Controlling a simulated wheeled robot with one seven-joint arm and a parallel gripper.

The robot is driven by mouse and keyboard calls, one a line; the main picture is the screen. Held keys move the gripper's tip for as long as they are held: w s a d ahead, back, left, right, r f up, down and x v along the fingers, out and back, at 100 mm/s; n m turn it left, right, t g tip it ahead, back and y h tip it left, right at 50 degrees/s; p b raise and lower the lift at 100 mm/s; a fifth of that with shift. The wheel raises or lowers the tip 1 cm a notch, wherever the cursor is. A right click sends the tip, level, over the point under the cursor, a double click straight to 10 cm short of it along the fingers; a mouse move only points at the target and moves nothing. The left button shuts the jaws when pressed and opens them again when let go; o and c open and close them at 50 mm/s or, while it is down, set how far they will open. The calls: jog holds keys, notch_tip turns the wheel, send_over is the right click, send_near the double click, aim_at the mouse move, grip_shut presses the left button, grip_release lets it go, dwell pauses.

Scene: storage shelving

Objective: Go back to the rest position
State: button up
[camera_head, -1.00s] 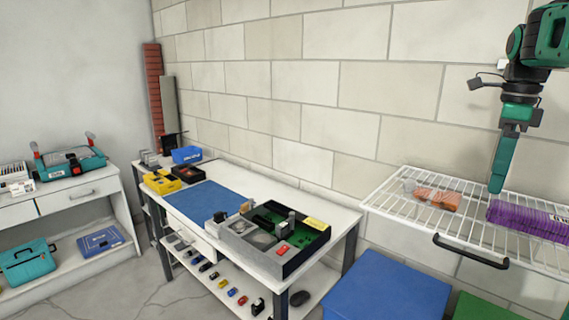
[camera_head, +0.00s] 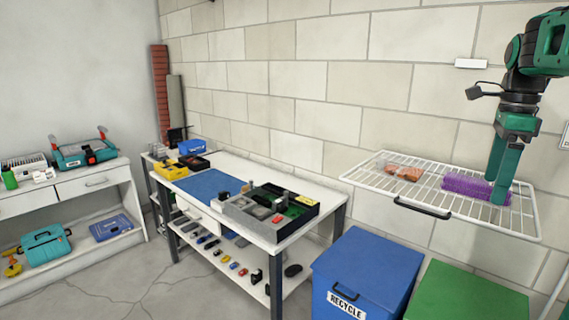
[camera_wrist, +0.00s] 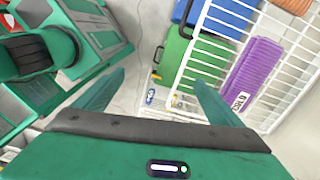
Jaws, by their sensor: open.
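My gripper (camera_head: 498,172) hangs at the right in the head view, its fingers pointing down in front of the white wire shelf. In the wrist view my gripper (camera_wrist: 155,92) is open, with two green fingers apart and nothing between them. A purple item (camera_head: 465,185) lies on the wire shelf (camera_head: 362,181), partly hidden behind the fingers. The purple item also shows in the wrist view (camera_wrist: 254,76), on the shelf to the right of the fingers. An orange-brown item (camera_head: 410,173) lies farther left on the shelf.
A blue recycle bin (camera_head: 365,270) and a green bin (camera_head: 470,295) stand below the shelf. A workbench (camera_head: 285,243) with trays and small items stands in the middle. A white side table (camera_head: 85,190) is at the left. Open floor lies between them.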

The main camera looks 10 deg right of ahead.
jog(key=s+a+f+n, duration=0.5)
jog(key=s+f+n, duration=0.4)
jog(key=s+f, duration=0.1)
jog(key=s+a+f+n, duration=0.6)
jog(key=s+f+n, duration=0.3)
jog(key=n, duration=0.1)
jog(key=shift+s+a+f, duration=0.25)
jog(key=shift+s+f, duration=0.1)
jog(key=shift+w+f, duration=0.2)
jog(key=shift+w, duration=0.4)
